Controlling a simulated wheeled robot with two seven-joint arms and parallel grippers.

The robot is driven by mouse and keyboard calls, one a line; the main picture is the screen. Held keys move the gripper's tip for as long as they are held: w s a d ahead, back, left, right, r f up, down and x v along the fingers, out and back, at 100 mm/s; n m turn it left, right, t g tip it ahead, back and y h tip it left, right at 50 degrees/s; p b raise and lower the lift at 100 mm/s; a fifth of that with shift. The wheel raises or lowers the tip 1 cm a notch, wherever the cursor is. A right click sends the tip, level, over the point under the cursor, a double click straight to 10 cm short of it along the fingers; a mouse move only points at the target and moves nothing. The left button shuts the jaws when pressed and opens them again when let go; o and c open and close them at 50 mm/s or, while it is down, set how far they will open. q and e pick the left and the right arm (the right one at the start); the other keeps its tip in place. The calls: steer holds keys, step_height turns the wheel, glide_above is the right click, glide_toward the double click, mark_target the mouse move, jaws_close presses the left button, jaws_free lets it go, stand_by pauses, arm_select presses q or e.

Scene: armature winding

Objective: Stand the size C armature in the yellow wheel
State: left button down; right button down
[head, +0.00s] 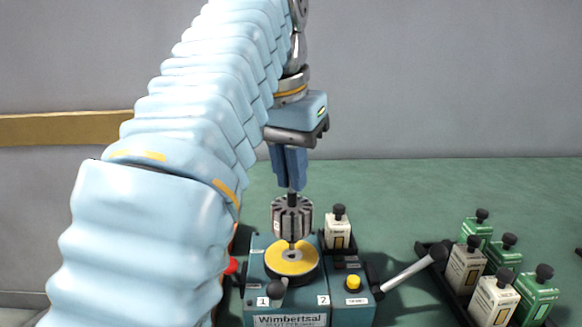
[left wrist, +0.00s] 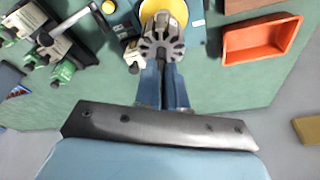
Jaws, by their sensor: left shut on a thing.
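My left gripper (head: 290,186) points down and is shut on the upper shaft of a grey, slotted armature (head: 292,215). The armature hangs upright over the yellow wheel (head: 284,262) on the blue winding machine. Its lower shaft end appears at the middle of the wheel; I cannot tell whether it is in the hole or just above. In the left wrist view the armature (left wrist: 162,38) lies beyond the fingertips (left wrist: 163,98) and hides much of the yellow wheel (left wrist: 178,10). I cannot read a size letter on it. My right gripper is in neither view.
The blue machine (head: 255,303) has a yellow button (head: 353,282), a red knob (head: 231,266) and a crank lever (head: 408,270) at right. A cream bottle (head: 338,230) stands behind. A dark tray (head: 452,300) of bottles is at right. An orange bin (left wrist: 262,40) shows in the wrist view.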

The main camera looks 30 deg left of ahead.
arm_select(q)
steer(key=shift+s+b+x, duration=0.15)
steer(key=shift+b+x, duration=0.55)
steer(key=shift+b, duration=0.05)
steer(key=shift+s+b+x, duration=0.2)
steer(key=shift+b+x, duration=0.45)
steer(key=shift+b, duration=0.1)
stand_by(0.3)
steer(key=shift+f, duration=0.1)
steer(key=c, duration=1.1)
jaws_free()
steer(key=shift+w+p+v, duration=0.2)
steer(key=shift+p+v, duration=0.45)
steer(key=shift+v, duration=0.1)
steer(key=shift+w+p+v, duration=0.15)
steer(key=shift+p+v, duration=0.5)
steer(key=shift+v, duration=0.1)
steer(key=shift+w+p+v, duration=0.2)
steer(key=shift+p+v, duration=0.45)
steer(key=shift+v, duration=0.1)
